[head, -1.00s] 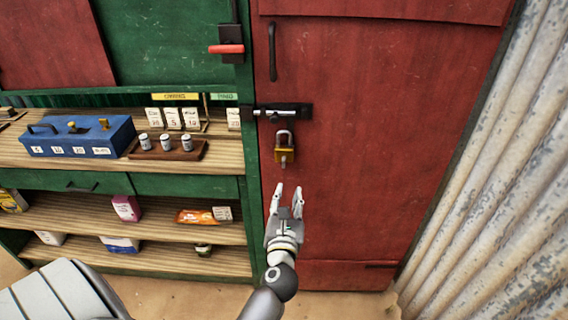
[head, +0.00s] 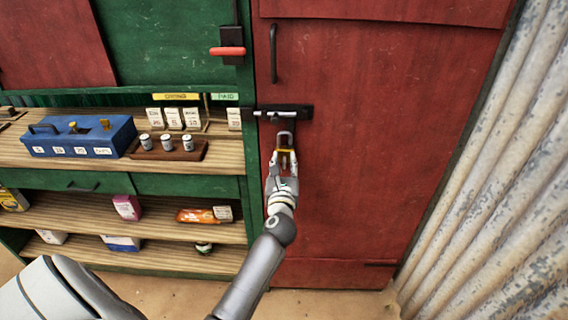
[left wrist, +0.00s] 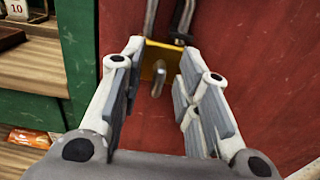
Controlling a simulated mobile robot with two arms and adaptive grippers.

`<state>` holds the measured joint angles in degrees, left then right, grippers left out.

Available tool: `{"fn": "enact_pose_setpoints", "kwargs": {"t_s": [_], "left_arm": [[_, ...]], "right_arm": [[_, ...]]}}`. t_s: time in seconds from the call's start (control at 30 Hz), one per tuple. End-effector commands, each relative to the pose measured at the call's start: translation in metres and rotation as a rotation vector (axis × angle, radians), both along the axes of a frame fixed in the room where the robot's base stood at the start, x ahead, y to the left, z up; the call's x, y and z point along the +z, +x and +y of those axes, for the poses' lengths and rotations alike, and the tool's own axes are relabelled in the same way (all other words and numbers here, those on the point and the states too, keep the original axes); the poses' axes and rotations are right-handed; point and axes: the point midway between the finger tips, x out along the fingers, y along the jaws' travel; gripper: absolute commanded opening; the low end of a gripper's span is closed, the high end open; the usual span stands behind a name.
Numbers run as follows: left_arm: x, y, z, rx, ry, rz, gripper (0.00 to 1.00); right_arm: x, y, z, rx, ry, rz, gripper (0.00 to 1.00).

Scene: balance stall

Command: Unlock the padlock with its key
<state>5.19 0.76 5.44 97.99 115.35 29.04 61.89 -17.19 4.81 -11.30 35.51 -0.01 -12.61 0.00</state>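The brass-yellow padlock (head: 285,150) hangs by its grey shackle below the bolt (head: 284,113) on the red door. In the left wrist view the padlock (left wrist: 149,60) is straight ahead, and a grey key (left wrist: 158,80) sticks out of its face towards me. My left gripper (head: 284,156) is at the padlock, fingers pointing up at it. Its fingers are apart on either side of the key, with gaps visible on both sides. In the head view the fingers partly hide the padlock and the key. My right gripper is not in view.
Left of the door, a green stall has a wooden counter with a blue box (head: 80,137) and a brown rack with small cylinders (head: 166,150). Shelves below hold packets. A door handle (head: 273,53) is above the bolt. A corrugated wall (head: 490,190) stands at right.

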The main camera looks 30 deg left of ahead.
Motion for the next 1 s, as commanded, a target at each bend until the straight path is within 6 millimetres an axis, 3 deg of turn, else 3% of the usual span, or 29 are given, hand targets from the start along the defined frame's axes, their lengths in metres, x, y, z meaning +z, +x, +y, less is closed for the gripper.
{"fn": "enact_pose_setpoints", "kwargs": {"t_s": [0.27,0.53,1.0], "left_arm": [[0.0,0.0016,0.001,0.0,0.0,0.0,0.3],[-0.0001,0.0014,0.0008,0.0,0.001,0.001,0.0],[0.002,0.0016,0.0001,-0.001,0.055,0.035,0.0]], "right_arm": [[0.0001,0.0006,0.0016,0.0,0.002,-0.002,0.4],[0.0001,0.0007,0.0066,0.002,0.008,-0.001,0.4],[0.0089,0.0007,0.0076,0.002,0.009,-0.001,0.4]]}}
